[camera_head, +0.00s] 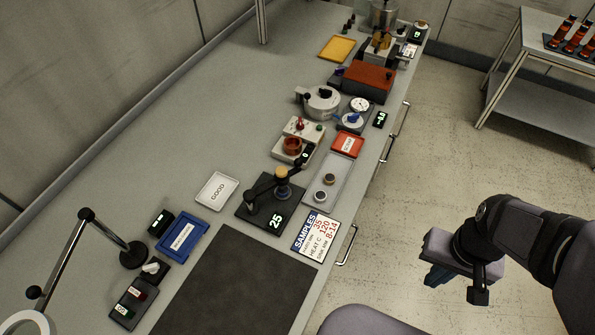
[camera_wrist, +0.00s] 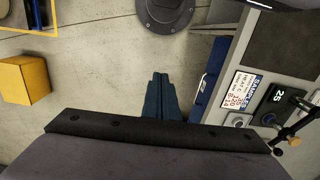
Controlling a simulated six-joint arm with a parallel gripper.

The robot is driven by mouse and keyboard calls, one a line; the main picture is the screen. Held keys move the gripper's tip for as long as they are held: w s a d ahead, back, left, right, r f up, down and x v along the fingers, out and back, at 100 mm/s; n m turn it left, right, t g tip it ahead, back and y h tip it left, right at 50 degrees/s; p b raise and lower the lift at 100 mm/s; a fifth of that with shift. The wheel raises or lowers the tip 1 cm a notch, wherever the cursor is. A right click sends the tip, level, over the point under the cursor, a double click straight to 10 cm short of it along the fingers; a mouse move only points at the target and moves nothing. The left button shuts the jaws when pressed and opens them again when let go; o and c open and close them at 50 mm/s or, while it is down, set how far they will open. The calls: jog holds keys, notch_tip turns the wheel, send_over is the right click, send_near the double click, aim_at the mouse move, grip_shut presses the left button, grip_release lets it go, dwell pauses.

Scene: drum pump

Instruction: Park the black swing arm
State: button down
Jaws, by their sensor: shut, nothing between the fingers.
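The arm runs over the device from a knob at the lower left to a raised end at the upper right, beside a tan-topped cylinder (camera_head: 282,180). My gripper (camera_head: 438,277) is over the floor to the right of the bench, well apart from the swing arm. Its blue fingers (camera_wrist: 164,88) are shut and empty.
A samples card (camera_head: 315,236) and a clear tray (camera_head: 328,183) lie right of the device. A white "GOOD" tray (camera_head: 216,190) and blue tray (camera_head: 181,239) lie left. A dark mat (camera_head: 235,285) is in front. Drawer handles (camera_head: 347,245) stick out from the bench side.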

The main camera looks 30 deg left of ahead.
notch_tip(320, 180, down, 6)
jog(key=s+a+g+b, duration=0.1)
jog(key=a+g+b, duration=0.1)
jog(key=w+a+f+m+y+b, duration=0.25)
jog(key=w+a+m+y, duration=0.2)
jog(key=a, duration=0.55)
jog(key=w+a+r+m+t+y, duration=0.4)
jog(key=w+a+r+m, duration=0.4)
jog(key=m, duration=0.8)
jog(key=w+a+y, duration=0.1)
jog(key=w+a, duration=0.2)
jog(key=shift+w+a+r+p, duration=0.3)
jog(key=shift+a+r+p, duration=0.05)
jog(key=shift+r, duration=0.05)
jog(key=shift+y, duration=0.25)
jog(key=a+r+p+x, duration=0.1)
jog(key=p+x, duration=0.3)
jog(key=x, duration=0.8)
jog(key=shift+w+a+r, duration=0.35)
jog(key=shift+a+r, duration=0.1)
jog(key=shift+a, duration=0.2)
